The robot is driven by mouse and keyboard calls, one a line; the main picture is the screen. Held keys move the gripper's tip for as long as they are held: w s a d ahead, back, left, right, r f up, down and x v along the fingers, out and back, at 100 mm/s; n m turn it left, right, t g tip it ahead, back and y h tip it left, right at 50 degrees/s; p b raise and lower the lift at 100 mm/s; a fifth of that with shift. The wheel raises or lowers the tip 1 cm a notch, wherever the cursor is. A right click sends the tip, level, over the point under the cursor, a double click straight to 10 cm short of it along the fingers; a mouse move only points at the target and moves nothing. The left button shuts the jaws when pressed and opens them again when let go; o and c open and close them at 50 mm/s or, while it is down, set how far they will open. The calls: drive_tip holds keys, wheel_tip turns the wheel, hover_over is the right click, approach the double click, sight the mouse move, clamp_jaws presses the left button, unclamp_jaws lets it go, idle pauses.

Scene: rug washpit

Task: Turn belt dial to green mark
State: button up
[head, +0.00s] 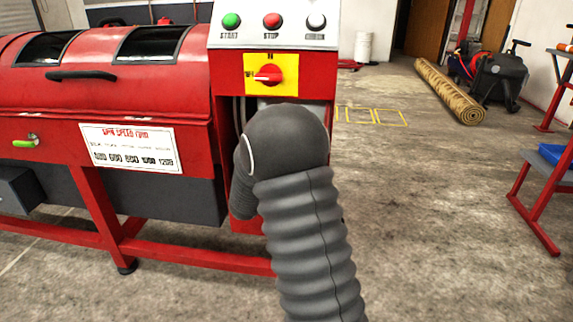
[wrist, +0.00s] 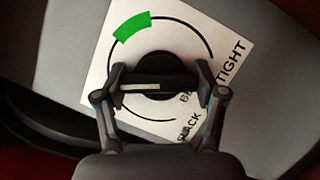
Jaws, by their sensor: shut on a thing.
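The belt dial (wrist: 160,65) is a round black knob on a white plate, seen in the wrist view. A pale pointer line (wrist: 140,87) on its grip bar points left in the picture. The green mark (wrist: 132,26) lies on the dial's black arc, up and left of the knob, and the pointer is not lined up with it. My gripper (wrist: 161,82) is shut on the dial, one finger on each side. The words SLACK and TIGHT show; another word is partly covered by a finger. In the head view my arm hides the gripper and dial.
A red machine (head: 105,100) fills the left of the head view. Its panel has a green button (head: 231,20), a red button (head: 272,20) and a red rotary switch (head: 268,75) on yellow. A rolled rug (head: 450,92) lies at the back right.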

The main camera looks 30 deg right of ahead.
drive_tip(key=m+g+b, duration=0.1)
drive_tip(key=m+b, duration=0.1)
drive_tip(key=m, duration=0.1)
drive_tip(key=shift+f+b, duration=0.15)
drive_tip(key=shift+b, duration=0.25)
drive_tip(key=m+g+y, duration=0.1)
drive_tip(key=m, duration=0.1)
drive_tip(key=shift+r+m+b, duration=0.2)
drive_tip(key=shift+m+b, duration=0.2)
drive_tip(key=m+y, duration=0.1)
drive_tip(key=m, duration=0.2)
drive_tip(key=shift+g, duration=0.3)
drive_tip(key=shift+m+y, duration=0.9)
drive_tip(key=shift+m, duration=0.4)
drive_tip(key=o, duration=1.2)
drive_tip(key=shift+c, duration=0.2)
